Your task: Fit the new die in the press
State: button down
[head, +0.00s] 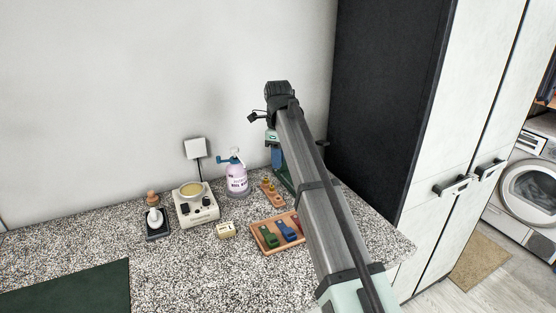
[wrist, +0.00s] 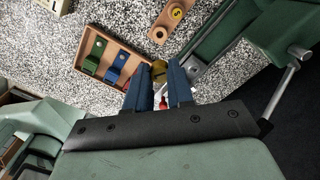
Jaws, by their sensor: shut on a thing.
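My gripper (wrist: 159,82) has blue fingers and is shut on a small brass die (wrist: 159,70), seen between the fingertips in the wrist view. In the head view its blue fingers (head: 276,158) point down, partly hidden by my arm. The dark green press (wrist: 225,38) stands just right of the fingers, with a grey metal block (wrist: 194,68) low on it and a silver lever rod. In the head view the press (head: 285,178) is mostly behind my arm. A wooden die holder (head: 268,190) with brass pieces lies left of the press; it also shows in the wrist view (wrist: 187,22).
A wooden tray (wrist: 83,45) holds green, blue and red tools. Further left in the head view are a purple spray bottle (head: 237,182), a white device with a round dish (head: 196,206), a small cream box (head: 226,230) and a dark green mat (head: 70,290).

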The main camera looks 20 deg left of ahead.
dwell(0.4)
jog(key=w+d+f+n, duration=0.3)
jog(key=w+d+n, duration=0.3)
jog(key=n, duration=1.2)
jog(key=shift+w+d+f+n, duration=0.2)
jog(key=shift+d+n, duration=0.1)
jog(key=shift+d, duration=0.95)
jog(key=shift+f, duration=0.15)
jog(key=shift+f, duration=2.75)
jog(key=shift+f, duration=1.1)
jog(key=c, duration=0.9)
grip_release()
